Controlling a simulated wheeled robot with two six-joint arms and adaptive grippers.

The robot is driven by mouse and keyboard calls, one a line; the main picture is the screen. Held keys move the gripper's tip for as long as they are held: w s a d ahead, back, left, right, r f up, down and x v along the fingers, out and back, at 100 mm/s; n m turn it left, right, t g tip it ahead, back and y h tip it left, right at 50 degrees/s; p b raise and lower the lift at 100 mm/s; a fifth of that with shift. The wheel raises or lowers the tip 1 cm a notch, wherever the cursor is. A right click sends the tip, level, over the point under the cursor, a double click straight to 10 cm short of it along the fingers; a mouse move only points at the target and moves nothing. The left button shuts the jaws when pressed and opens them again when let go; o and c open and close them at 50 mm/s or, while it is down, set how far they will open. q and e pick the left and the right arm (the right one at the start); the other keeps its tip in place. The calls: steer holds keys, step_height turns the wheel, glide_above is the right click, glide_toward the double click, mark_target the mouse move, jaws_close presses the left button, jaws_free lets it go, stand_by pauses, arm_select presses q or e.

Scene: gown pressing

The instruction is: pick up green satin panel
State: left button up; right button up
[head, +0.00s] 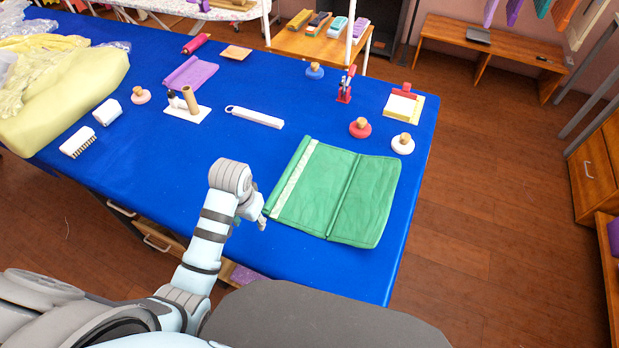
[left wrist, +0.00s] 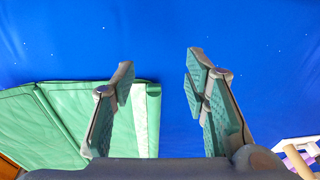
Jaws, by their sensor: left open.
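The green satin panel (head: 338,192) lies flat on the blue table near its front right corner, with a pale strip along its left side and a fold line down its middle. My left gripper (head: 262,217) is at the panel's left edge in the head view. In the left wrist view, my left gripper (left wrist: 160,82) is open and empty. One finger overlaps the panel (left wrist: 62,118) by its pale strip, and the other is over bare blue cloth. I cannot tell whether the fingers touch the panel. My right gripper is not in view.
The blue table (head: 170,150) is clear left of the panel. Yellow fabric (head: 75,85) covers the table's left end.

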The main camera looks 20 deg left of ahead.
arm_select(q)
steer(key=shift+g, duration=0.4)
steer(key=w+r, duration=0.1)
steer(key=w, duration=0.1)
steer(key=w+r, duration=0.3)
steer(key=w, duration=0.2)
steer(key=shift+r, duration=0.2)
step_height(320, 180, up, 5)
glide_above(274, 194)
steer(key=a, duration=0.1)
steer(key=shift+g+h, duration=0.4)
steer(key=f+b, duration=0.1)
steer(key=f, duration=0.3)
steer(key=f+b, duration=0.1)
steer(key=f, duration=0.4)
steer(key=d+f+b, duration=0.1)
steer(key=f+b, duration=0.1)
steer(key=f, duration=0.3)
steer(key=shift+r, duration=0.1)
steer(key=shift+c, duration=0.2)
jaws_close()
